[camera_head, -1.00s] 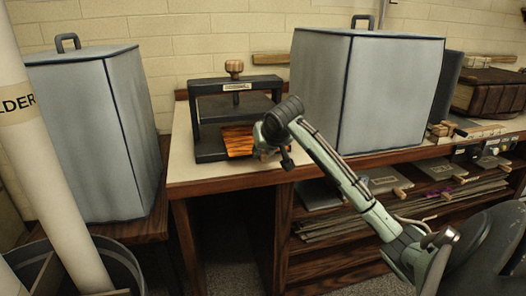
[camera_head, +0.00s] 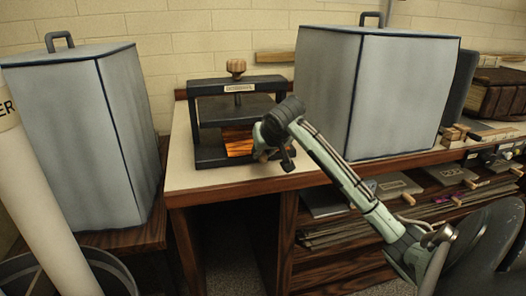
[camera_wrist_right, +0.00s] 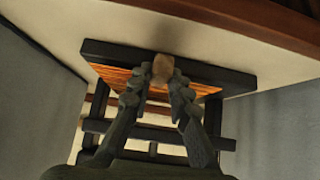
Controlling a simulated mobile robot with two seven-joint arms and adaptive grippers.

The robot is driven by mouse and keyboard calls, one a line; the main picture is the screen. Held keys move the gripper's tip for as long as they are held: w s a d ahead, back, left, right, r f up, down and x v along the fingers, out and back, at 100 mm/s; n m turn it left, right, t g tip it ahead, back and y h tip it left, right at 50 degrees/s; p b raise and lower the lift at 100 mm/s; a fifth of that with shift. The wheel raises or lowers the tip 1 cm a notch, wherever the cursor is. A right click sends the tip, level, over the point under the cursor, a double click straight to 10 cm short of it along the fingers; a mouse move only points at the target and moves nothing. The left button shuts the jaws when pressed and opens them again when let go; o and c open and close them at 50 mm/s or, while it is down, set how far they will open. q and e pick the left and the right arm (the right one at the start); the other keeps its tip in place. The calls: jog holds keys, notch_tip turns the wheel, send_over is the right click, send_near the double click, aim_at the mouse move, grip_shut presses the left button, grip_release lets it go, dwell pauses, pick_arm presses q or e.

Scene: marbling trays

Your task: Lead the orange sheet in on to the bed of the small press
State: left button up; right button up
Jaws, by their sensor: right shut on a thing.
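The small press (camera_head: 238,86) is a dark frame with a wooden knob on the bench. The orange sheet (camera_head: 238,143) shows low in its opening, over the bed, its right part hidden by my right gripper. My right gripper (camera_head: 272,155) is at the press's front right. In the right wrist view, its fingers (camera_wrist_right: 160,82) are shut on a small tan block (camera_wrist_right: 163,67) at the sheet's edge. The orange sheet (camera_wrist_right: 113,76) spreads on both sides of the fingers, inside the press's dark front bar (camera_wrist_right: 215,74). Whether it touches the bed cannot be told. My left gripper is not in view.
A large grey covered box (camera_head: 375,90) stands on the bench close right of the press. Another (camera_head: 85,140) stands at the left on a lower table. The bench top (camera_head: 184,170) is clear left of the press. Shelves with flat boards (camera_head: 395,187) are below.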

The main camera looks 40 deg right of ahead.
jog(key=shift+x, duration=1.1)
jog(key=shift+w+r, duration=0.1)
jog(key=shift+r, duration=0.05)
jog(key=shift+f, duration=0.3)
jog(key=o, duration=0.8)
jog(key=shift+o, duration=0.2)
jog(key=v, duration=1.2)
